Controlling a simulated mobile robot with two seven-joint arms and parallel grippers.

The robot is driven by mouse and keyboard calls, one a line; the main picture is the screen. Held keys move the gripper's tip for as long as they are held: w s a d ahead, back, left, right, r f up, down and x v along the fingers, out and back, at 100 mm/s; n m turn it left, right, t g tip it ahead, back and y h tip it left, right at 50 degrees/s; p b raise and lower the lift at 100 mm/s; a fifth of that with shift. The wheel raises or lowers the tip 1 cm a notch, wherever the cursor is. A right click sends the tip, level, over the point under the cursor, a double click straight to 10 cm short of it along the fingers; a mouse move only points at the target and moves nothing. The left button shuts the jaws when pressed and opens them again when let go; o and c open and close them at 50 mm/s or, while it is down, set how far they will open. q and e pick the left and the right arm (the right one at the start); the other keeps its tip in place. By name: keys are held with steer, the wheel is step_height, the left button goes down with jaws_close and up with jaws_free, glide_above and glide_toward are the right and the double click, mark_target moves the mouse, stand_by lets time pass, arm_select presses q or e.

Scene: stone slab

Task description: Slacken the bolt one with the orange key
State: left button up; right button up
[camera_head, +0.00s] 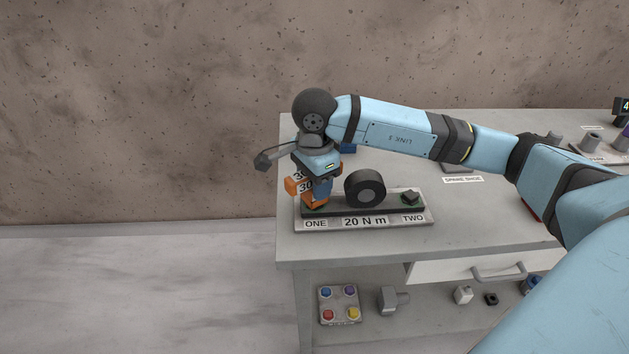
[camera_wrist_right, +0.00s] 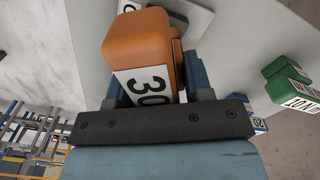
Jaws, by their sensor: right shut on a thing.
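My right gripper (camera_head: 321,189) points down over the left end of the fixture plate (camera_head: 364,221), which is labelled ONE, 20 N m and TWO. It is shut on the orange key (camera_head: 292,186). The right wrist view shows the key's orange body (camera_wrist_right: 141,45) with a "30" label between the fingers (camera_wrist_right: 158,88). An orange part of the key shows low at the ONE end. Bolt one is hidden under the gripper and key, so I cannot tell whether the key sits on it. Bolt two (camera_head: 410,197) shows at the TWO end. My left gripper is not in view.
A black roller (camera_head: 365,188) stands mid-plate, close right of my gripper. In the right wrist view, a green block (camera_wrist_right: 288,84) and a blue "20" block (camera_wrist_right: 258,124) are at the right. The bench's front strip (camera_head: 420,245) is clear; a button box (camera_head: 339,305) is below.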

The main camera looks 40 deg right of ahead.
steer(key=shift+f+b, duration=0.5)
steer(key=shift+f, duration=0.05)
steer(key=shift+f, duration=0.1)
stand_by(0.3)
